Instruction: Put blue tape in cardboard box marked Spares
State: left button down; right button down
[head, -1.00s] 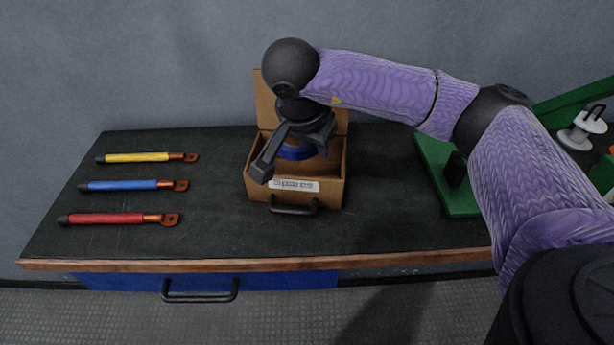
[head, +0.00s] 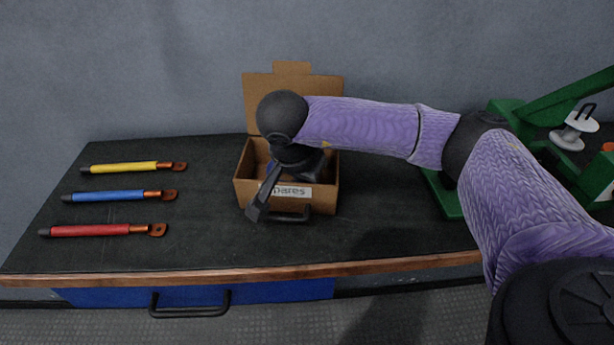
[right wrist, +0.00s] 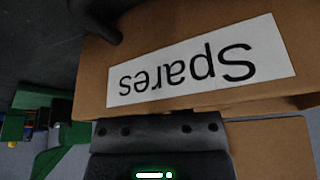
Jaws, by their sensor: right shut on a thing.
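The open cardboard box (head: 242,190) stands on the dark bench, its lid raised at the back. Its white label, partly covered in the head view, reads Spares in the right wrist view (right wrist: 200,75), upside down and close up. My left gripper is out of view.
Yellow (head: 130,167), blue (head: 115,195) and red (head: 95,230) rods with copper lugs lie at the left. A green frame (head: 448,200) stands at the right. Bench between rods and box is clear.

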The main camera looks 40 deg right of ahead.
jog(key=c, duration=0.6)
grip_release()
jog(key=shift+f, duration=0.2)
jog(key=shift+o, duration=0.2)
jog(key=shift+s, duration=0.1)
jog(key=shift+r+p, duration=0.3)
jog(key=shift+r, duration=0.05)
jog(key=p+v, duration=0.1)
jog(key=v, duration=0.2)
jog(key=p+v, duration=0.1)
jog(key=v, duration=0.3)
jog(key=shift+w+d, duration=0.15)
jog(key=shift+w, duration=0.1)
jog(key=p+v, duration=0.2)
jog(key=v, duration=0.3)
jog(key=shift+s+r, duration=0.1)
jog(key=shift+r, duration=0.25)
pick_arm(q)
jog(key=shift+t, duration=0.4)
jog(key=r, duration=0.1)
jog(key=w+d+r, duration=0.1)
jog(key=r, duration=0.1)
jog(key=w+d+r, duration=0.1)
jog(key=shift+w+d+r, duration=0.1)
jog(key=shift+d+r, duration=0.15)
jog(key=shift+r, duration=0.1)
pick_arm(e)
jog(key=shift+a, duration=0.2)
